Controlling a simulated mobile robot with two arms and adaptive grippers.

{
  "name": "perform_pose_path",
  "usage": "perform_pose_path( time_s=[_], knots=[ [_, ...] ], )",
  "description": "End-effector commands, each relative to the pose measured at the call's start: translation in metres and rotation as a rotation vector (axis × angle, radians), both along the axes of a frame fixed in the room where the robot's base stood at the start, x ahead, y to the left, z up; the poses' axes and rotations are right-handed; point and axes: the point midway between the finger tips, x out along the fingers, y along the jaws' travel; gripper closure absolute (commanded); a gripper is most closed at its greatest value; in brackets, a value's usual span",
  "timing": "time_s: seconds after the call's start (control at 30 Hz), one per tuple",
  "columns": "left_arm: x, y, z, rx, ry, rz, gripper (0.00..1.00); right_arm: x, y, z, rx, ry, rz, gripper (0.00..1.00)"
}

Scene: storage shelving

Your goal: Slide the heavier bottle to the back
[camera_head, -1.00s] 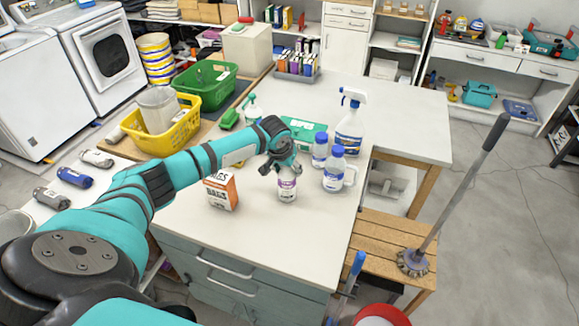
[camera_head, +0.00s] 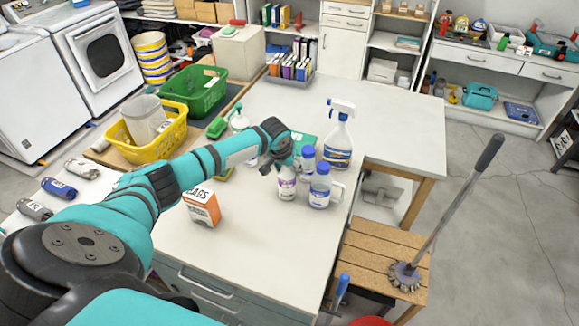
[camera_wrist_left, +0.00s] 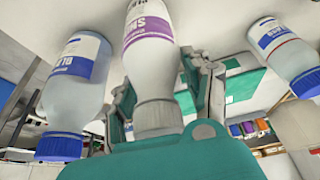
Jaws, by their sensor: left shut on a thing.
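A white bottle with a purple label (camera_head: 287,187) stands upright on the white tabletop. My left gripper (camera_head: 280,160) is shut on its upper part, with the arm reaching in from the left. In the left wrist view the purple-label bottle (camera_wrist_left: 150,40) sits between the two fingers, its pale cap toward me. Two blue-capped bottles with blue labels, a front one (camera_head: 321,188) and a rear one (camera_head: 307,158), stand close to its right. I cannot tell which bottle is heavier. My right gripper is not in view.
An orange-and-white box (camera_head: 202,207) stands to the left. A spray bottle (camera_head: 338,140) stands behind the blue-capped bottles. Yellow (camera_head: 155,146) and green (camera_head: 196,90) baskets stand at the back left. The tabletop's back right is clear.

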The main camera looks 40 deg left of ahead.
Motion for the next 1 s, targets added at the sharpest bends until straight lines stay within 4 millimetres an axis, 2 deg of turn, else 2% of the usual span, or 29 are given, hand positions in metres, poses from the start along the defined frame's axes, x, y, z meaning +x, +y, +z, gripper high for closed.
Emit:
perform_pose_path(
  time_s=[0.23, 0.27, 0.43, 0.77, 0.87, 1.0],
  knots=[
    [0.0, 0.0, -0.001, 0.0, 0.001, -0.001, 0.99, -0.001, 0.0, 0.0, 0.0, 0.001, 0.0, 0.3],
    [0.0, 0.0, -0.001, 0.0, 0.001, -0.001, 0.47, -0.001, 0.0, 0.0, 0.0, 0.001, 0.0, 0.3],
    [0.0, 0.0, 0.0, 0.0, 0.001, -0.001, 0.25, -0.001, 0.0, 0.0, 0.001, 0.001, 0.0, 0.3],
    [-0.001, 0.0, 0.002, -0.001, 0.0, -0.001, 0.24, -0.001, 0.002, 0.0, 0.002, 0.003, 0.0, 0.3],
    [-0.004, -0.001, 0.011, 0.0, 0.0, -0.002, 0.24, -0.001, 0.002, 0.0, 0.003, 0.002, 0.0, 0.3],
    [-0.014, -0.002, 0.035, 0.001, -0.002, -0.003, 0.24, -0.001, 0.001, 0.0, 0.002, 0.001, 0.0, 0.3]
  ],
)
